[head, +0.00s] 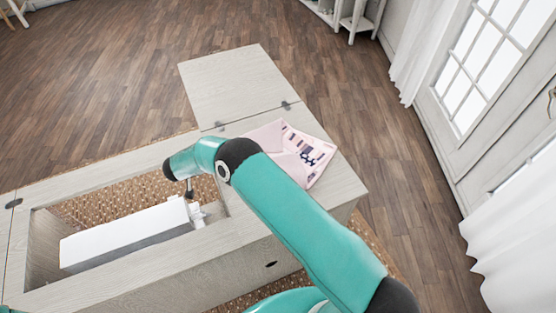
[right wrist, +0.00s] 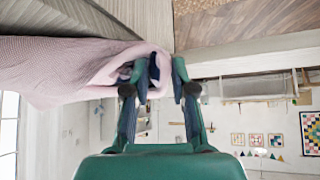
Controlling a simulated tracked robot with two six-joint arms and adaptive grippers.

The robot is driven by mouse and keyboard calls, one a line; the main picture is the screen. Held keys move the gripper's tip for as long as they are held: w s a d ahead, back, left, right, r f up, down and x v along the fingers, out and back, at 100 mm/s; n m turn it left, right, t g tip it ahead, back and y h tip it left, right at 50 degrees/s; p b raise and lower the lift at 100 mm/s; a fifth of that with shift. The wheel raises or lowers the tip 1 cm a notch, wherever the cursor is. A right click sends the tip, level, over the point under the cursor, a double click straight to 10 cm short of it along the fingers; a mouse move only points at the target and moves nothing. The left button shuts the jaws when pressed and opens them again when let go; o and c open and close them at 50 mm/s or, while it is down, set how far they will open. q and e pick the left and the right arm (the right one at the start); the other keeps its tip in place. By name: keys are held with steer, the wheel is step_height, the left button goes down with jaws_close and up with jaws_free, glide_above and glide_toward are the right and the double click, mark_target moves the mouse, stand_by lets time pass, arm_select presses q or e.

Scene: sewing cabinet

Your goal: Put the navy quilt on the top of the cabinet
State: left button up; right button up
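The quilt (head: 292,150) is pale pink with navy patches and lies on the right end of the cabinet top (head: 341,182), partly behind my right arm. In the right wrist view the quilt (right wrist: 75,68) enters from the left, and its folded edge reaches between the fingertips of my right gripper (right wrist: 162,68). Its left finger overlaps the cloth and its right finger is close against the edge. I cannot tell whether the fingers are clamped. In the head view my right arm crosses the cabinet and I cannot make out its fingers. My left gripper is not in view.
A white sewing machine (head: 125,233) sits in the cabinet's recess, left of the quilt. A hinged leaf (head: 238,85) extends from the cabinet's far side and is bare. A woven rug (head: 378,245) lies underneath. A white curtain (head: 500,225) hangs at the right.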

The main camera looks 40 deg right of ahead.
steer(key=o, duration=0.5)
